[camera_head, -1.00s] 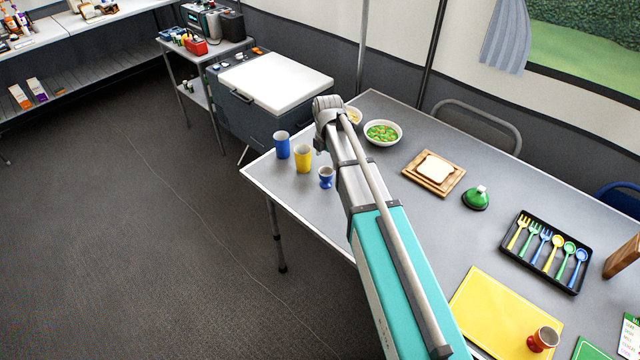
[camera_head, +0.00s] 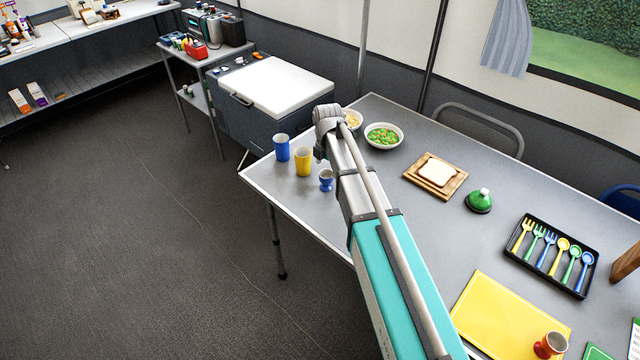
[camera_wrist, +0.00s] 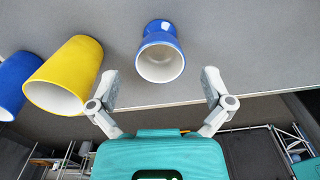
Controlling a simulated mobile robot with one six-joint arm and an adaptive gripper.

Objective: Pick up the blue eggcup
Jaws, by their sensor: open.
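The blue eggcup (camera_head: 326,180) stands upright on the grey table (camera_head: 310,215) near its left end, just left of my arm in the head view. In the wrist view the blue eggcup (camera_wrist: 161,54) is near the top middle, with its pale inside facing the camera. My gripper (camera_wrist: 161,82) is open and empty in the wrist view. Its two fingers are apart, one to each side of and below the eggcup, and do not touch it. In the head view the fingers are hidden behind my arm.
A yellow cup (camera_head: 303,161) stands left of the eggcup, close to the left finger in the wrist view. A blue cup (camera_head: 282,148) is beyond it. A bowl of vegetables (camera_head: 383,136), a bread board (camera_head: 435,177) and a cutlery tray (camera_head: 548,255) lie right of my arm.

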